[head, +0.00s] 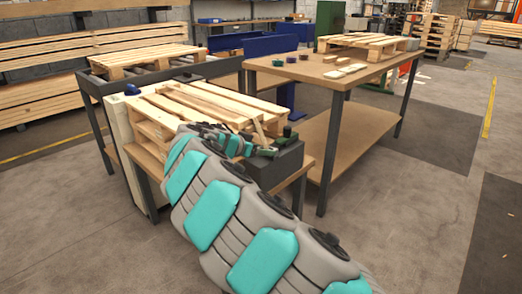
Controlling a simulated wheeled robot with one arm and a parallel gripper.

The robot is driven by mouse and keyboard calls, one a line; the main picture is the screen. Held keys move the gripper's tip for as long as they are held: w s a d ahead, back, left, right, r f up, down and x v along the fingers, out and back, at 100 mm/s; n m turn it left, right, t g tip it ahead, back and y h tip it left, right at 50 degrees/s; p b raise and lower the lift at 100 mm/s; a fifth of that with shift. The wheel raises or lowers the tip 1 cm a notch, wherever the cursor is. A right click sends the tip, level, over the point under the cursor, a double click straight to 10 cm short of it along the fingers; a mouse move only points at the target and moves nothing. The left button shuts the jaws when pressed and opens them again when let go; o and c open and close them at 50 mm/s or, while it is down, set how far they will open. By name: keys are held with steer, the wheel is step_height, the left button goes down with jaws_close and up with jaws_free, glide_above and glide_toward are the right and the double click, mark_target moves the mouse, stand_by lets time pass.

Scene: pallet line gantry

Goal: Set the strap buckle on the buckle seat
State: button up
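My arm reaches up from the bottom right to the low wooden bench. My gripper (228,141) is at its far end, over the near edge of the slatted pallet on that bench. It is small and dark, and partly covered by my arm, so its fingers cannot be made out. I cannot pick out the strap buckle for sure. A dark block (279,166) with small green and dark parts (287,132) on top sits at the bench's right end, beside my gripper. I cannot tell whether it is the buckle seat.
A pallet (175,108) with loose slats covers most of the low bench. A larger wooden table (300,68) behind at right bears another pallet (362,42), pale pieces and small dark items. A roller stand (150,78) with a pallet is at left.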

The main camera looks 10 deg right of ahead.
steer(key=shift+f+b, duration=0.6)
steer(key=shift+b, duration=0.2)
steer(key=o, duration=1.5)
steer(key=shift+s+f, duration=0.1)
steer(key=shift+f, duration=0.1)
steer(key=shift+d, duration=0.1)
steer(key=shift+r+p, duration=0.55)
steer(key=shift+p, duration=0.4)
steer(key=shift+s+r, duration=0.1)
steer(key=shift+r, duration=0.15)
steer(key=b+v, duration=0.1)
steer(key=v, duration=1.1)
steer(key=shift+r, duration=0.1)
